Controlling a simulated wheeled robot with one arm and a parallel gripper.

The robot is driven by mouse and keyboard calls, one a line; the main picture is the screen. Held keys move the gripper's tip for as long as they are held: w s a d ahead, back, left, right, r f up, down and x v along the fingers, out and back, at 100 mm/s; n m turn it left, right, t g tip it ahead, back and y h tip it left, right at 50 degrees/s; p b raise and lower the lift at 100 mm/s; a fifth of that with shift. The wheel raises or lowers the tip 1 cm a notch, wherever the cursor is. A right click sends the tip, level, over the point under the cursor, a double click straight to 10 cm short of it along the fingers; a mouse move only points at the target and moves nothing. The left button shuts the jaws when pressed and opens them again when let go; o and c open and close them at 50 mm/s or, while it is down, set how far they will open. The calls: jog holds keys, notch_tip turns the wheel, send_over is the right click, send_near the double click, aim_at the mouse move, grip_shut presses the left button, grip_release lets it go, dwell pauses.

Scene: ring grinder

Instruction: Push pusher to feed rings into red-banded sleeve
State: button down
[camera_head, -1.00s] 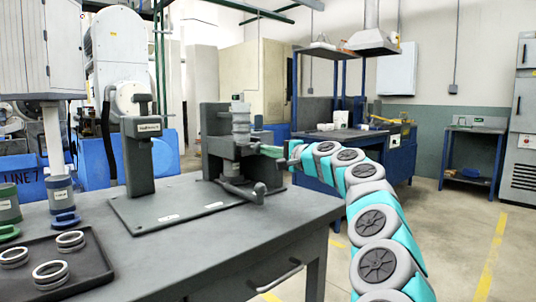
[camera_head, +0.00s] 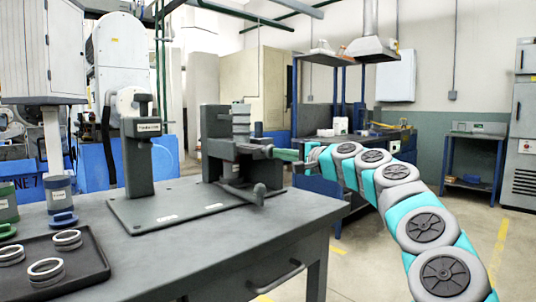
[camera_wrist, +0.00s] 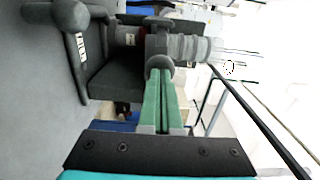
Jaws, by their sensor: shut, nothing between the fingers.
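My gripper (camera_head: 276,153) has its green fingers together and empty at the right side of the dark feeder block (camera_head: 211,122). In the wrist view the fingers (camera_wrist: 160,78) point at the round grey knob of the pusher (camera_wrist: 160,62), with their tips at or against it; I cannot tell whether they touch. The pusher knob (camera_head: 267,149) sticks out to the right of the block in the head view. A stack of grey rings (camera_head: 240,118) stands upright just beyond it, and also shows in the wrist view (camera_wrist: 188,47). A small red band (camera_wrist: 142,39) shows beside the block; the rest of the sleeve is largely hidden.
A lever with a ball end (camera_head: 259,191) projects from the fixture's front. A dark tray (camera_head: 88,267) with several loose rings lies at left, near green (camera_head: 8,205) and blue (camera_head: 59,192) labelled containers. A black upright post (camera_head: 138,160) stands on the baseplate. The workbench's (camera_head: 190,262) front right is clear.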

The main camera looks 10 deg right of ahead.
jog(key=shift+b+v, duration=0.55)
jog(key=shift+v, duration=1.9)
jog(key=w+a+m+p, duration=0.1)
jog(key=m, duration=0.5)
jog(key=w+a+m+p, duration=0.1)
jog(key=m+p, duration=0.1)
jog(key=m, duration=0.4)
jog(key=w+a+m+p, duration=0.1)
jog(key=w+m+p, duration=0.1)
jog(key=m, duration=0.4)
dwell(1.3)
